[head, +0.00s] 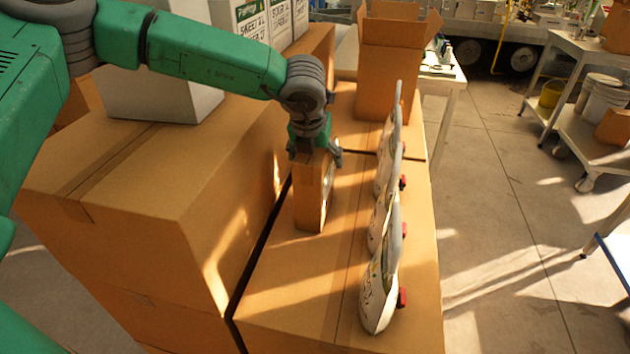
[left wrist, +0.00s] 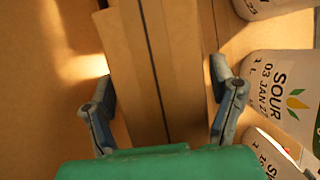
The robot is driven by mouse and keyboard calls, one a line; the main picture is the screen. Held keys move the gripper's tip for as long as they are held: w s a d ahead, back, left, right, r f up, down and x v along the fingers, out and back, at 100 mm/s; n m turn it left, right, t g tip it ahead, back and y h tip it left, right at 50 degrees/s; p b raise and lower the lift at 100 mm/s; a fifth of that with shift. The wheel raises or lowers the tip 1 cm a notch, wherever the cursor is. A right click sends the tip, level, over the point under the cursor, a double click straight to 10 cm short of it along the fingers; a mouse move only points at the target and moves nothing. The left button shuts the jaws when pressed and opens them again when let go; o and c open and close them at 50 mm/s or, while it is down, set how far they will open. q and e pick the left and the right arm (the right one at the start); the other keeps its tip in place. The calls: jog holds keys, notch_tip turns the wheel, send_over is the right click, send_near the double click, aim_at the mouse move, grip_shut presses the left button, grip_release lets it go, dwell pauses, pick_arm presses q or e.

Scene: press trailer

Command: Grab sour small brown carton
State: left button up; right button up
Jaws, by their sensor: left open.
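A small brown carton (head: 311,200) stands upright on a large brown box, left of a row of white pouches. My left gripper (head: 316,155) is right above it, pointing down, with its fingers at the carton's top. In the left wrist view the left gripper (left wrist: 163,78) is open, with one finger on each side of the carton (left wrist: 155,105). A gap shows beside the left finger; whether the right finger touches is unclear. I see no label on the carton's visible faces. My right gripper is not in view.
White pouches (head: 380,282) with red caps stand close on the right; one white container (left wrist: 285,90) reads "SOUR". A taller box stack (head: 130,190) is on the left. An open carton (head: 385,75) stands behind. Carts and clear floor lie further right.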

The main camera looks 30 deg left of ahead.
pick_arm(q)
jog(key=shift+d+f, duration=0.1)
jog(key=shift+f, duration=0.15)
dwell(0.4)
jog(key=shift+c, duration=0.4)
jog(key=c, duration=1.6)
jog(key=shift+r, duration=0.15)
